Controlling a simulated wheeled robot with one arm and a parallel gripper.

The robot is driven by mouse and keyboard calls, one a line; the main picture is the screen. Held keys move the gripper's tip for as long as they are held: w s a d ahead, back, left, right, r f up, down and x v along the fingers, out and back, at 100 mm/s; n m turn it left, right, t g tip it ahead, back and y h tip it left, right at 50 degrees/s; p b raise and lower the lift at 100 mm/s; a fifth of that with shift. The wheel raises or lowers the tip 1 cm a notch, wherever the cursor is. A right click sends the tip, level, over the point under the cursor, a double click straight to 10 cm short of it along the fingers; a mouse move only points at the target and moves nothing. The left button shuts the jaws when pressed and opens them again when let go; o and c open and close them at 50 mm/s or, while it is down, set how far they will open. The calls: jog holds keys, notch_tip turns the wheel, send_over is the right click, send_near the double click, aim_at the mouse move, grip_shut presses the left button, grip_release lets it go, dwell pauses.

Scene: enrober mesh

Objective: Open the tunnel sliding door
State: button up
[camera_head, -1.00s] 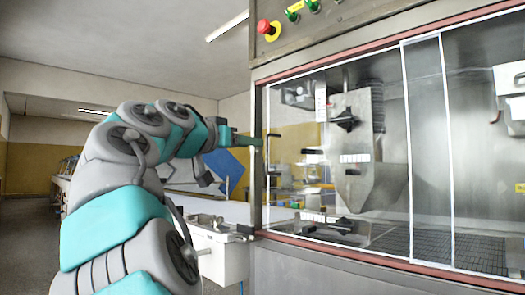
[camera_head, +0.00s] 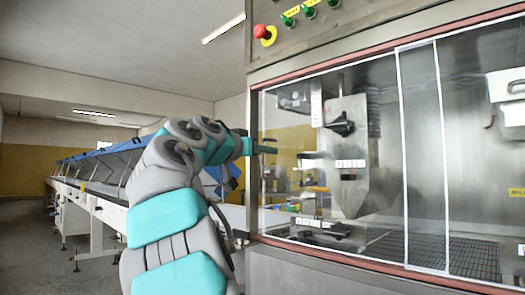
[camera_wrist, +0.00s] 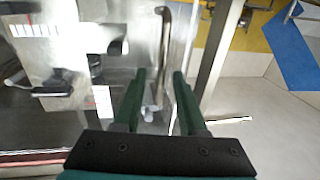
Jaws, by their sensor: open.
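The tunnel's glass sliding door (camera_head: 330,71) has a pale outlined frame and fills the machine front, overlapping a second pane at right. My gripper (camera_head: 273,145) is at the door's left edge in the head view, at mid height. In the wrist view my gripper (camera_wrist: 157,76) is open, with two dark green fingers apart. A bent metal bar handle (camera_wrist: 166,45) runs upright in the wrist view, its lower end showing between the fingers. I cannot tell whether the fingers touch it. In the head view the handle is not clear behind my gripper.
A metal post (camera_head: 253,160) stands at the machine's left corner. A red emergency button (camera_head: 262,31) and green buttons (camera_head: 308,12) sit above the door. A long white conveyor line (camera_head: 95,205) with blue covers runs back at left. The floor (camera_head: 35,240) at far left is clear.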

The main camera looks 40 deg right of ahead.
grip_shut()
dwell(1.4)
